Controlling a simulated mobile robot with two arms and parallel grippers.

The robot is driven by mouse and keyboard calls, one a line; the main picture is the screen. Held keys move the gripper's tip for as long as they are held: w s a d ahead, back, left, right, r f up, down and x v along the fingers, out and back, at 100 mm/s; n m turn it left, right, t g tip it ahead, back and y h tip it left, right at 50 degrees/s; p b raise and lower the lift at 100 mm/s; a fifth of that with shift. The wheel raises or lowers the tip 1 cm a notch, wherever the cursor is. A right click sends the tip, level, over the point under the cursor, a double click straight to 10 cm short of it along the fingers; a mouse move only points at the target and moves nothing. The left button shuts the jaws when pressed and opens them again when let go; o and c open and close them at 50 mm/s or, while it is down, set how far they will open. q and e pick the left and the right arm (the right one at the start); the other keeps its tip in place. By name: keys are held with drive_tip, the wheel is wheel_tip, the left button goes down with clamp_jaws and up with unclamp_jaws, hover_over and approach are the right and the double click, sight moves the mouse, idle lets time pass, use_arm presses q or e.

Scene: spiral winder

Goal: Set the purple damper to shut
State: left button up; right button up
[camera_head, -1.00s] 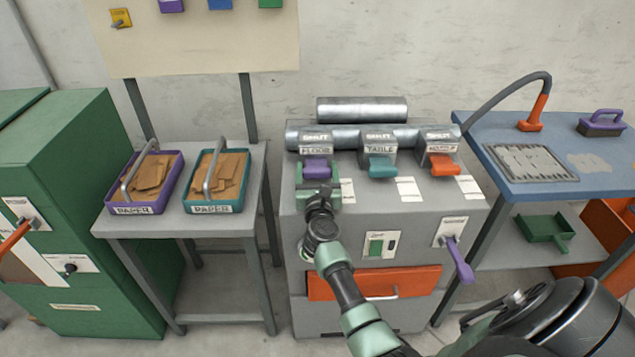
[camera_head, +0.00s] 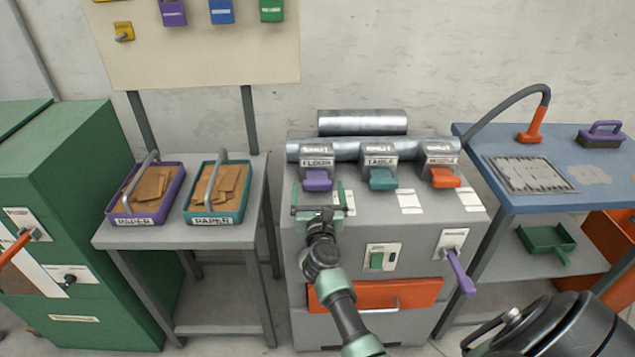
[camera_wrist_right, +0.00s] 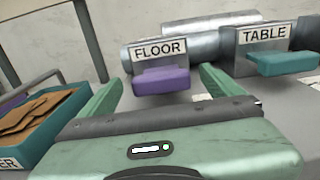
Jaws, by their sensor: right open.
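The purple damper handle (camera_head: 318,180), under a FLOOR label, sticks out from the left end of the metal duct on the grey machine. A SHUT label shows above it, and the teal and orange handles beside it look to sit in a similar pose. My right gripper (camera_head: 320,204) is open and empty just in front of and below the purple handle. In the right wrist view the purple handle (camera_wrist_right: 163,81) lies ahead, between the two green fingers (camera_wrist_right: 158,98), with clear gaps on both sides. My left gripper is not in view.
The teal TABLE handle (camera_head: 383,180) is close on the right, then the orange handle (camera_head: 443,178). A purple lever (camera_head: 458,270) hangs on the machine's front. Two paper trays (camera_head: 176,197) (camera_head: 241,196) stand on a table at left; a blue bench (camera_head: 560,195) stands at right.

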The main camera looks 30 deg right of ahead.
drive_tip(key=v, duration=0.4)
drive_tip(key=shift+s+a, duration=0.1)
idle(0.3)
